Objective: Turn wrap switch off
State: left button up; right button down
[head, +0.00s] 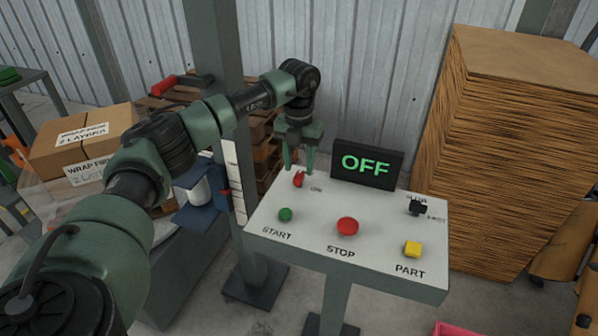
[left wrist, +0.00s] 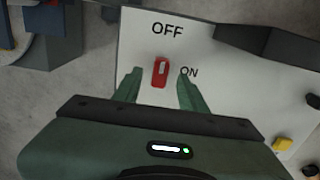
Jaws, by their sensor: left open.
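The wrap switch is a small red lever (head: 298,180) at the back left corner of the white control panel (head: 318,210). In the left wrist view the red lever (left wrist: 160,73) stands below the printed word OFF, with ON printed to its right. The dark display (head: 367,164) behind the panel reads OFF in green. My left gripper (head: 299,168) points down over the switch. Its green fingers are open, one on each side of the lever, with a gap to each in the left wrist view (left wrist: 159,88). I cannot tell how deep the fingertips reach. My right gripper is out of view.
The panel also carries a green START button (head: 285,214), a red STOP button (head: 347,226), a yellow PART button (head: 413,248) and a black selector (head: 417,207). A tall cardboard stack (head: 500,140) stands close on the right. Boxes (head: 85,140) stand at the left.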

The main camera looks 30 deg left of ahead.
aim_at(299, 174)
pick_arm(q)
notch_tip(299, 174, up, 5)
jog(key=shift+r+b, duration=0.1)
jog(key=shift+b, duration=0.3)
dwell(0.4)
